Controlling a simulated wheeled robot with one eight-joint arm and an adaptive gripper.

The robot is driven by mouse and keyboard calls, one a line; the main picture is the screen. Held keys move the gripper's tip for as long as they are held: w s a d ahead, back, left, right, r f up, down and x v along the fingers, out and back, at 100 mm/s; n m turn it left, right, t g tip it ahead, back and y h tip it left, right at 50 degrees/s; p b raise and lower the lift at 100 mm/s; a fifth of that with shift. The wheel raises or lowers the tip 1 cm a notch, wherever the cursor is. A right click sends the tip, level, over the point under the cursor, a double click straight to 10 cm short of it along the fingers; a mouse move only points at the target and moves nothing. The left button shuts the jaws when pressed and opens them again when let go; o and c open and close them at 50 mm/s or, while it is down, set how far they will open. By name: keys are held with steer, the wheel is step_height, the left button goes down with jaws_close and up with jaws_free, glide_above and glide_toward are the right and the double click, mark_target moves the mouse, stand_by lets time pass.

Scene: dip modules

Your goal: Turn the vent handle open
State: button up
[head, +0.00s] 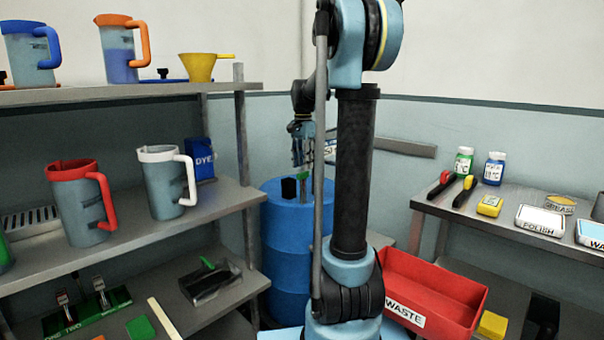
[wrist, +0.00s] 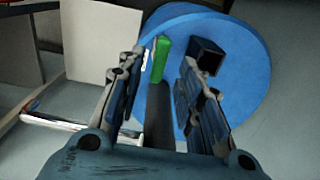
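The blue drum (head: 287,248) stands on the floor behind my arm, and its top fills much of the wrist view (wrist: 245,85). A small green handle (wrist: 160,58) shows between my fingers, nearer the left one; in the head view it is a green spot (head: 301,173) just under my gripper (head: 304,155). A dark bar (wrist: 158,110) runs below it in the wrist view; I cannot tell what it belongs to. A black square fitting (wrist: 207,56) sits right of the handle, beyond the right finger. In the wrist view my gripper (wrist: 163,66) is open, its fingers apart on either side of the handle.
Left of the drum stands a shelf rack (head: 232,198) with jugs, and a yellow funnel (head: 201,67). A red waste bin (head: 432,290) and a metal table (head: 470,215) with bottles and tools are at the right. A wall is behind the drum.

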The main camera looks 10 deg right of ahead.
mark_target(303, 175)
steer(key=shift+f, duration=1.9)
jaws_close()
